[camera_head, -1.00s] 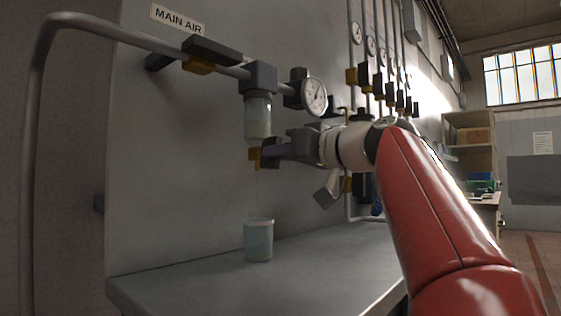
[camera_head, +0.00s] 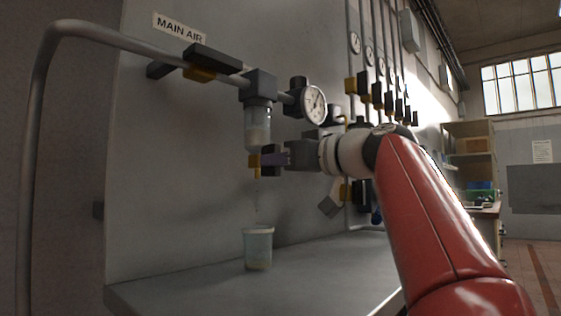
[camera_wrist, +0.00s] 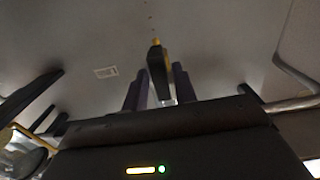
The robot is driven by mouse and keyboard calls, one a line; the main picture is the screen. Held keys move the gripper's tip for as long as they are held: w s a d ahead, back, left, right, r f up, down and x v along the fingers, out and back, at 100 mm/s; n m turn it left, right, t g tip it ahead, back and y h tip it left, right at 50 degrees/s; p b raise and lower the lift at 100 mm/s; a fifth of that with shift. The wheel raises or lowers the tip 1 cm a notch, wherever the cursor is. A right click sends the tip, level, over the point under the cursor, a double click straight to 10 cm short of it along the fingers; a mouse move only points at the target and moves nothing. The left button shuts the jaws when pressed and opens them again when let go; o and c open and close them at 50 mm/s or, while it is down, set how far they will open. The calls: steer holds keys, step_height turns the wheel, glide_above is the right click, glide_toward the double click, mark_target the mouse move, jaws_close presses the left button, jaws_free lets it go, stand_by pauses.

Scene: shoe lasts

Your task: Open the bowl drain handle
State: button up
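The clear filter bowl (camera_head: 257,128) hangs under a dark block on the main air pipe. A yellow drain valve (camera_head: 254,165) sits below it, with its dark handle (camera_head: 269,160) standing to the right side. My gripper (camera_head: 279,159) is at this handle, its purple fingers partly hidden by it. In the wrist view the handle (camera_wrist: 158,75) lies between the two fingers (camera_wrist: 160,90). A light gap shows beside the right finger, so they look open around it; contact is unclear. Drops show in the air below the valve.
A cup (camera_head: 258,250) stands on the grey bench (camera_head: 310,270) below the valve. A pressure gauge (camera_head: 314,105) is above my gripper, close to it. Pipes with several yellow and dark valves line the wall at the right. The bench front is clear.

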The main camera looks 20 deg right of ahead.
steer(key=shift+o, duration=0.8)
steer(key=v, duration=0.7)
steer(key=shift+s+d, duration=0.25)
steer(key=shift+s, duration=0.1)
